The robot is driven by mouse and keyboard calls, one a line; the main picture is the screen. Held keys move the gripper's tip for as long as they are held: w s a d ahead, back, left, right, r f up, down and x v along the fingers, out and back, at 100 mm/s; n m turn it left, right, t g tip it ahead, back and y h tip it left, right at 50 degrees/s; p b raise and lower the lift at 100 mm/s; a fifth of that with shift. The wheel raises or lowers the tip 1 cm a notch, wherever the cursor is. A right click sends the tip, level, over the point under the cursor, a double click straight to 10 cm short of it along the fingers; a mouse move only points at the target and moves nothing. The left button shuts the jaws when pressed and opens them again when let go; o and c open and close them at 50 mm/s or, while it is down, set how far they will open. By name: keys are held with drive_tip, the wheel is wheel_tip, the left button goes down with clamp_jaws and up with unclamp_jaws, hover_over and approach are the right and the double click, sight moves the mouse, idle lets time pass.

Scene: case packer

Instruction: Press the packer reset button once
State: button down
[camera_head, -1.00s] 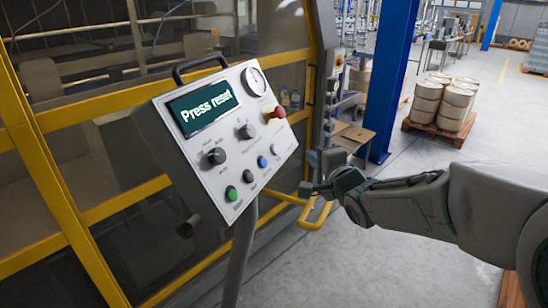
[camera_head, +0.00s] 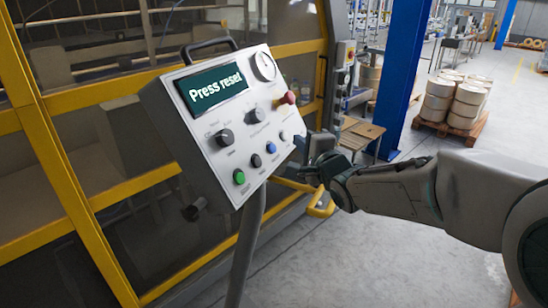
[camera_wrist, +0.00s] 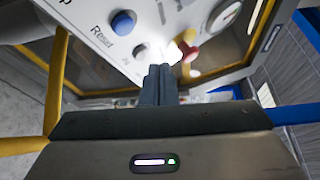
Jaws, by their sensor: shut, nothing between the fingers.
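The slanted grey control panel (camera_head: 222,150) stands on a post, and its screen (camera_head: 214,88) reads "Press reset". A blue button (camera_head: 271,147) sits in its lower row; in the wrist view the blue button (camera_wrist: 123,22) has the label "Reset" beside it. My gripper (camera_head: 303,158) is just right of the panel's lower right edge. In the wrist view my gripper's fingers (camera_wrist: 158,70) are together and empty, pointing at the panel below a grey button (camera_wrist: 140,51) and the red mushroom button (camera_wrist: 187,51). Whether the fingertips touch the panel cannot be told.
A green button (camera_head: 239,176) and a black button (camera_head: 256,160) lie left of the blue one. Dark knobs and a gauge (camera_head: 264,66) are higher up. A yellow-framed machine guard (camera_head: 105,78) stands behind the panel.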

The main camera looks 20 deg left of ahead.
sight(273, 148)
drive_tip(key=a+f+b, duration=0.1)
drive_tip(key=a, duration=0.1)
drive_tip(key=a+f+b, duration=0.1)
drive_tip(key=a+b, duration=0.1)
drive_tip(key=shift+w+f, duration=0.15)
drive_tip(key=shift+w, duration=0.05)
drive_tip(key=shift+a+f, duration=0.1)
idle(1.9)
drive_tip(key=shift+a+f+b, duration=0.1)
drive_tip(key=shift+a+b, duration=0.15)
drive_tip(key=shift+b, duration=0.15)
drive_tip(key=shift+w+a+f+b, duration=0.1)
drive_tip(key=shift+a+f+b, duration=0.15)
drive_tip(key=shift+a+b, duration=0.1)
idle(0.5)
idle(0.3)
drive_tip(key=shift+d+r+p, duration=0.45)
drive_tip(key=shift+d+p, duration=0.2)
